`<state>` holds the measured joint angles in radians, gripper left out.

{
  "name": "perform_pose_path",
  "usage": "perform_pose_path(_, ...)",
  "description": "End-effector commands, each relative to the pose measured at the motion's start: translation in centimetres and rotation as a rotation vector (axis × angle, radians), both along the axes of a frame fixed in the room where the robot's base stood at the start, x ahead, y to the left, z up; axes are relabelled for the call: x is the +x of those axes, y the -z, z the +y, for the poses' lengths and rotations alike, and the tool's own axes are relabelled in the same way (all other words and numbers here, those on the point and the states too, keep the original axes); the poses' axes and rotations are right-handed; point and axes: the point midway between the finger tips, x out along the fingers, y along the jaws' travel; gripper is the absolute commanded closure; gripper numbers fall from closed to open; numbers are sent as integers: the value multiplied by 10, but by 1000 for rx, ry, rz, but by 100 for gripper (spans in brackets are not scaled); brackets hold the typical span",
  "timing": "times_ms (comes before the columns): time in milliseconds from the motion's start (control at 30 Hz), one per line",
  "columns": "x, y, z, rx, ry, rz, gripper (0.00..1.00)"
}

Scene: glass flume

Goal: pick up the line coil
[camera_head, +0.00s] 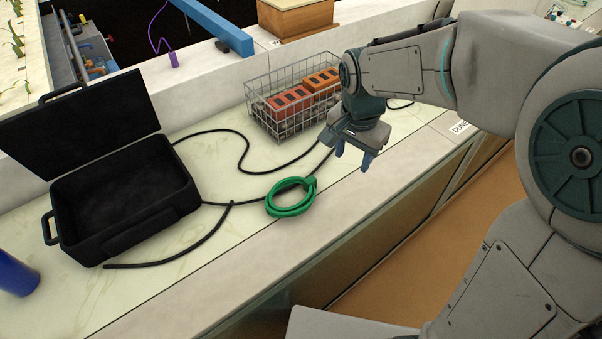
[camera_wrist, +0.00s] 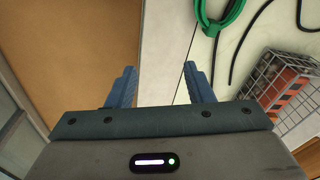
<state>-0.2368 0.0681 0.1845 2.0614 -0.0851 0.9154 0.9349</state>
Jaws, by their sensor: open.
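The line coil is a green ring of cord (camera_head: 291,210) lying on the pale counter, near its front ledge, in the head view. In the wrist view part of the green coil (camera_wrist: 221,17) shows at the top edge, cut off by the frame. My gripper (camera_head: 354,153) is above the counter's front ledge, to the right of the coil and apart from it. In the wrist view its two blue fingers (camera_wrist: 158,86) are spread wide with nothing between them.
A wire basket (camera_head: 262,84) with orange blocks (camera_head: 289,102) stands behind my gripper. An open black case (camera_head: 168,207) stands left of the coil. Black cables (camera_head: 240,165) run across the counter beside the coil. A blue cylinder (camera_head: 15,275) is at the far left.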

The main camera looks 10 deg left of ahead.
Motion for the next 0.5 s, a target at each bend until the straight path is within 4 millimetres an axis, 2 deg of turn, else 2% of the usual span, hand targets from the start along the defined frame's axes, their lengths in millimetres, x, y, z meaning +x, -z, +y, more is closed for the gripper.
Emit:
perform_pose_path(33,8,26,19,3,28,24,53)
perform_pose_path(200,22,73,69,17,147,77,53)
perform_pose_path(333,27,94,92,21,207,100,53)
perform_pose_path(500,28,110,103,22,239,113,53)
